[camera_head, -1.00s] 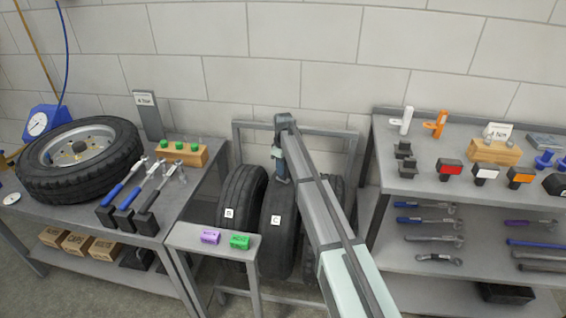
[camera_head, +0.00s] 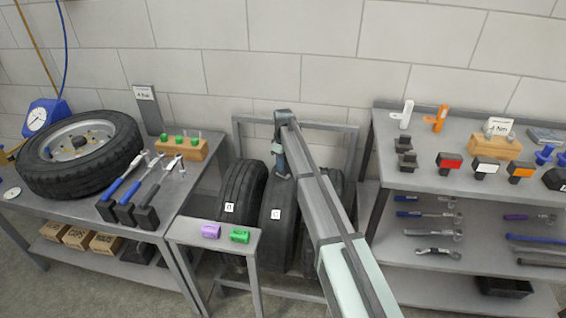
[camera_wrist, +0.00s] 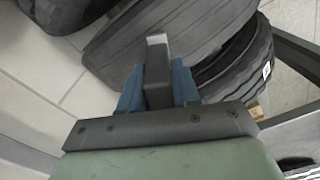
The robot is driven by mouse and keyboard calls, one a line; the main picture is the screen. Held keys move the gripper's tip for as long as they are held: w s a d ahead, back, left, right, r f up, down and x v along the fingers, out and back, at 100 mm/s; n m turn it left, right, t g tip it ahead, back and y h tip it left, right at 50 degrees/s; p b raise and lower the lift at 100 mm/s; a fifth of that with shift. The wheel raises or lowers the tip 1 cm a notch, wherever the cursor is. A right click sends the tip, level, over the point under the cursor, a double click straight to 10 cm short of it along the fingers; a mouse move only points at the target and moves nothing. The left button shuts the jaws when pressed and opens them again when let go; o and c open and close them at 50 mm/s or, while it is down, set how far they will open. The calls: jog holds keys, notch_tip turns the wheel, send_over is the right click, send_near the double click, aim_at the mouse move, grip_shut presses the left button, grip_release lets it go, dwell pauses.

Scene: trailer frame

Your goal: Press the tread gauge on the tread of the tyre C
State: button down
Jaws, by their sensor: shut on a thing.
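Tyre C (camera_head: 276,240) stands upright in the rack, with a white C label on its tread. My gripper (camera_head: 281,172) is over the upper part of tyre C, pointing down. In the wrist view my gripper (camera_wrist: 157,88) has blue fingers shut on a dark grey block, apparently the tread gauge (camera_wrist: 157,60). A tyre's dark tread (camera_wrist: 180,30) fills the view just beyond the gauge's end. I cannot tell whether the gauge touches the tread. In the head view the gauge is small and partly hidden by my gripper.
Tyre B (camera_head: 242,190) stands close to the left of tyre C, and another tyre (camera_head: 336,190) is partly behind my arm at right. The metal rack frame (camera_head: 340,126) surrounds them. A small stand (camera_head: 190,236) with purple and green blocks is in front at left. Shelves (camera_head: 390,185) stand at right.

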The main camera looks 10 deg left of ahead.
jog(key=shift+f, duration=0.55)
dwell(1.1)
jog(key=shift+r, duration=0.15)
jog(key=shift+r, duration=2.9)
